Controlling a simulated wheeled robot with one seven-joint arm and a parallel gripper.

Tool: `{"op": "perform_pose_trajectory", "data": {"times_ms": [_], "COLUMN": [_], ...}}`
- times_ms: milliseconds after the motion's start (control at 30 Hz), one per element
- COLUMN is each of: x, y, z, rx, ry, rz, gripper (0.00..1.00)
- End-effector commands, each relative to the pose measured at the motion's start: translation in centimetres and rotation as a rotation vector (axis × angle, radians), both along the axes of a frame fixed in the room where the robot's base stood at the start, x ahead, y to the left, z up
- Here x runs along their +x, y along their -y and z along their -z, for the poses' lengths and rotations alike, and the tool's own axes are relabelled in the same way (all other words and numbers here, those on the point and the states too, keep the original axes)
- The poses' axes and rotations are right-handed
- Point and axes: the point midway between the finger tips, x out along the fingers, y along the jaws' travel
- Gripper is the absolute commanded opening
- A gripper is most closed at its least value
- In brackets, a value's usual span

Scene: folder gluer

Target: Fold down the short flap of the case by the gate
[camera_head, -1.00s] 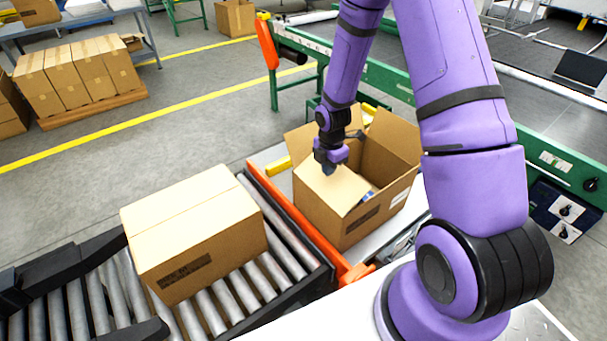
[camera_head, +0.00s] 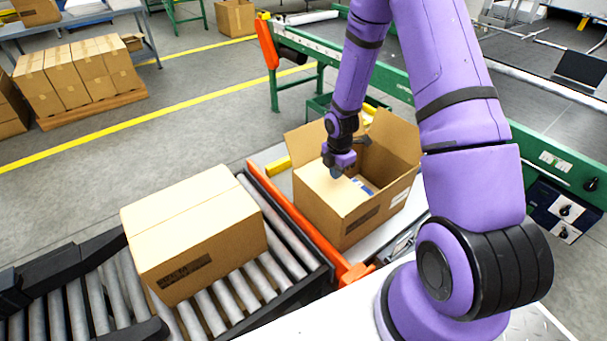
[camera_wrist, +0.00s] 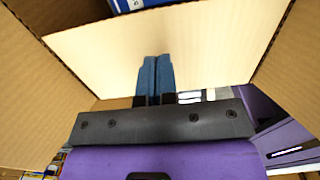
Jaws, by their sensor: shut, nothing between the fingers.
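The open case (camera_head: 338,219) stands upright just right of the orange gate (camera_head: 307,222). Its near-left short flap (camera_head: 319,183) leans inward over the opening, and it fills the middle of the wrist view (camera_wrist: 205,48) as a pale panel between brown cardboard sides. My gripper (camera_head: 337,174) is shut and empty, pointing down at this flap. In the wrist view the closed blue fingertips (camera_wrist: 157,62) lie over the panel; whether they touch it is unclear. A blue and white item (camera_head: 362,187) shows inside the case. Other flaps (camera_head: 393,135) stand up.
A closed carton (camera_head: 195,225) sits on the roller conveyor (camera_head: 245,300) left of the gate. A green-framed conveyor (camera_head: 400,90) runs behind the case. The grey floor at left is open.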

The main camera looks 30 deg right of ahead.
Motion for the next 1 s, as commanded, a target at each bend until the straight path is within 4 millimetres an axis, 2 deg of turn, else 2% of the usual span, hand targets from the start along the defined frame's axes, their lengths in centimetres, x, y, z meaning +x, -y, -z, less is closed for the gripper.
{"op": "perform_pose_trajectory", "data": {"times_ms": [367,1000], "x": [0.1,0.1], "y": [0.1,0.2], "z": [-0.1,-6.6], "rx": [0.000,0.000], "ry": [0.001,0.003], "rz": [0.000,0.001], "gripper": [0.00,0.00]}}
